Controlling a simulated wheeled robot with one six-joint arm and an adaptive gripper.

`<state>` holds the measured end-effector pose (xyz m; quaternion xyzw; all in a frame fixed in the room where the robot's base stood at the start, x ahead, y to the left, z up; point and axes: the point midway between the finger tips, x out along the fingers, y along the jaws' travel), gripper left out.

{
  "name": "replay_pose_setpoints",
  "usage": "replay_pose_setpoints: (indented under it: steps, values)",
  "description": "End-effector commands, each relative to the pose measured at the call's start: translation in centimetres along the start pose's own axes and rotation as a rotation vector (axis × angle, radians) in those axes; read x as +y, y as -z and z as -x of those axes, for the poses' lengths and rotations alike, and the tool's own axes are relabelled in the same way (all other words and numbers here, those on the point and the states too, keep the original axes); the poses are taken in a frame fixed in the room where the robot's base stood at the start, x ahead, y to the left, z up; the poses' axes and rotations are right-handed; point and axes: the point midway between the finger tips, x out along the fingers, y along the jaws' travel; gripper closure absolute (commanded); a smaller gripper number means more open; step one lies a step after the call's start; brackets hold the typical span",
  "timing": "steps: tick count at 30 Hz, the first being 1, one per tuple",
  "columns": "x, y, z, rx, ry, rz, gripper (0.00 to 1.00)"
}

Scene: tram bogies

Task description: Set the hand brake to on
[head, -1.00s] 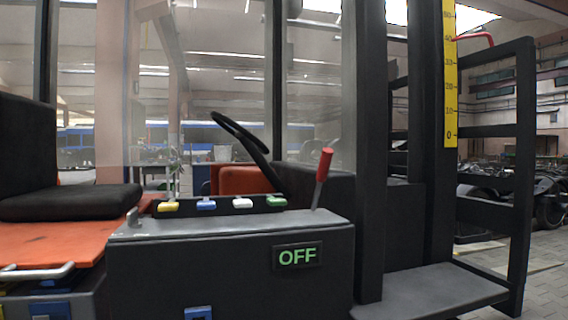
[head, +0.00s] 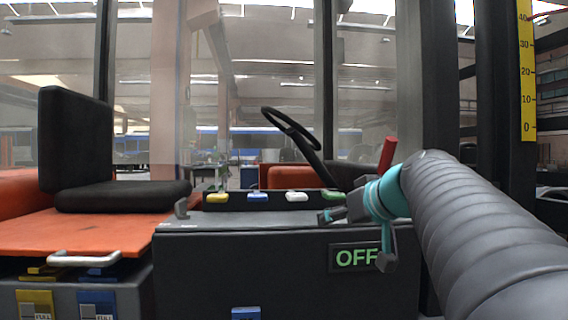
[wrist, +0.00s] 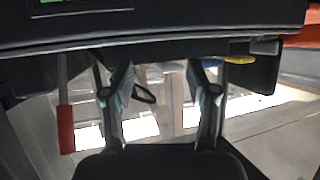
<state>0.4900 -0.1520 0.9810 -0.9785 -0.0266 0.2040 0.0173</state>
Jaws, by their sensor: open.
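The hand brake lever, with a red grip (head: 388,153), stands up from the right end of the dark console (head: 250,255), leaning slightly right. Its lower part is hidden behind my arm in the head view. In the wrist view, which is upside down, the red grip (wrist: 66,128) hangs at the left, outside my fingers. A sign on the console front (head: 352,257) reads OFF in green; my gripper covers its right edge. My gripper (head: 335,214) is open and empty in front of the console top, left of the lever. Its fingers (wrist: 160,75) are spread apart in the wrist view.
Yellow (head: 217,198), blue (head: 257,197), white (head: 297,197) and green (head: 333,194) knobs sit along the console top near my gripper. A black steering wheel (head: 292,132) rises behind. A black seat (head: 120,196) is at left, dark posts at right.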

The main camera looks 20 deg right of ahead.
Motion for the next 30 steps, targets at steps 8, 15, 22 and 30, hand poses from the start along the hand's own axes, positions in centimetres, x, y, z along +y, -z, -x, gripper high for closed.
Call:
replay_pose_setpoints:
  steps: [8, 15, 22, 30]
  values:
    - [13.2, 7.2, 4.3, 0.252, -0.081, 0.038, 0.42]
    - [18.9, 9.9, 8.5, 0.384, -0.131, 0.104, 0.42]
    - [19.8, 10.9, 8.4, 0.408, -0.136, 0.119, 0.42]
    - [20.1, 12.8, 4.2, 0.406, -0.134, 0.118, 0.42]
